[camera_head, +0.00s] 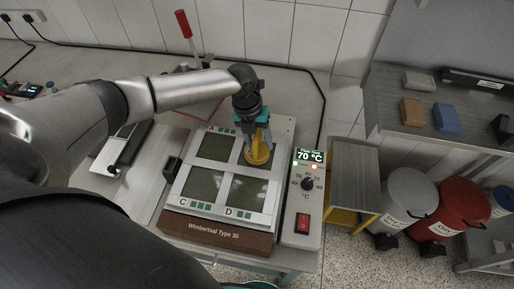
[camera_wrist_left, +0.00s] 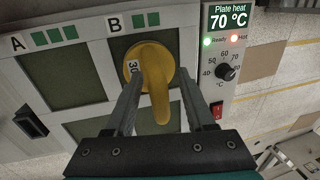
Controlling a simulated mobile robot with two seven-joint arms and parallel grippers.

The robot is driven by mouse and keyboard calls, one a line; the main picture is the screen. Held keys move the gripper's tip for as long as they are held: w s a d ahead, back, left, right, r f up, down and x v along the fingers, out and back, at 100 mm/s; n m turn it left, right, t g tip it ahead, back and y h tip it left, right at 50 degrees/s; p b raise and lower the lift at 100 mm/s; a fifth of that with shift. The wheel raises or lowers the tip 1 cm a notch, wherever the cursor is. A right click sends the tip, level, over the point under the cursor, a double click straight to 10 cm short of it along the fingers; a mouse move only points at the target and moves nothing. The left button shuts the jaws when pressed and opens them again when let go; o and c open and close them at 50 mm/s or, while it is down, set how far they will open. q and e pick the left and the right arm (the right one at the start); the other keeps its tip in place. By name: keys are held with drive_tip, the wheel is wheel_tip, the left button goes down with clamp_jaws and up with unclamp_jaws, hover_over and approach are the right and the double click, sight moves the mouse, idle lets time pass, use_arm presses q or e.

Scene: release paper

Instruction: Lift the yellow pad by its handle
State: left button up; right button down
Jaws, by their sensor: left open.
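The yellow pad (camera_head: 259,153) sits on plate B at the back right of the plate device (camera_head: 216,225). In the left wrist view the pad (camera_wrist_left: 158,58) is a round yellow disc marked 30, with a curved yellow handle (camera_wrist_left: 157,95) reaching toward the camera. My left gripper (camera_head: 257,140) points down right over the pad. In the left wrist view its fingers (camera_wrist_left: 157,90) are open, one on each side of the handle. I cannot tell whether they touch it. My right gripper is not in view.
The control box (camera_head: 302,200) to the right reads 70 °C, with a knob and a red switch. Plates A (camera_head: 216,147), C and D are bare. A shelf (camera_head: 440,150) with several blocks stands at the right, above a grey bin (camera_head: 405,200) and a red bin (camera_head: 455,208).

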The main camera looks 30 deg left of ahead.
use_arm(q)
drive_tip(key=shift+c, duration=0.2)
clamp_jaws()
idle(1.1)
drive_tip(key=shift+w+r, duration=0.15)
